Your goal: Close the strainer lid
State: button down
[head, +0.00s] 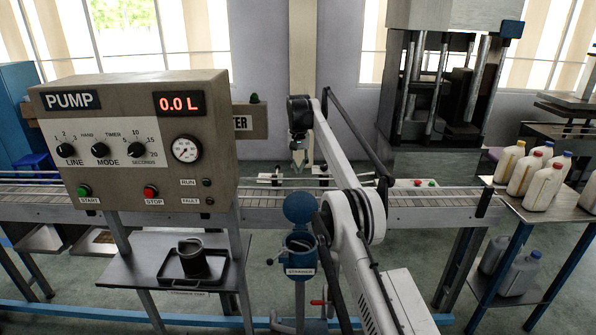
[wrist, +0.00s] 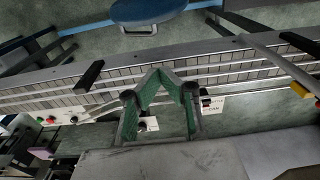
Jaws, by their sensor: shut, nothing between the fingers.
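The strainer (head: 300,247) is a blue cylinder with a label, standing on a post in the lower middle of the head view. Its round blue lid (head: 299,207) stands open, raised above the body at the back. In the wrist view, the blue disc of the lid (wrist: 150,10) shows at the top edge, with a small handle below it. My gripper (head: 298,168) hangs above and beyond the lid in the head view, over the conveyor side, apart from the lid. In the wrist view its green-padded fingers (wrist: 158,75) meet at the tips, with nothing between them.
The pump panel (head: 135,140) stands at left, with a dark cup (head: 191,257) in a tray below. The conveyor (head: 420,203) runs behind the strainer. White bottles (head: 541,187) stand on a table at right. My arm passes close to the strainer's right side.

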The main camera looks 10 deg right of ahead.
aim_at(300, 206)
jog(key=shift+s+a+f+b, duration=0.15)
jog(key=shift+s+f+b, duration=0.35)
jog(key=shift+f, duration=0.55)
jog(key=shift+s+a+f+b, duration=0.1)
jog(key=shift+s+f+b, duration=0.45)
jog(key=shift+f, duration=0.5)
jog(key=shift+s+a+f+b, duration=0.15)
jog(key=shift+s+f+b, duration=0.35)
jog(key=shift+f, duration=0.55)
jog(key=shift+s, duration=0.1)
jog(key=shift+s, duration=0.25)
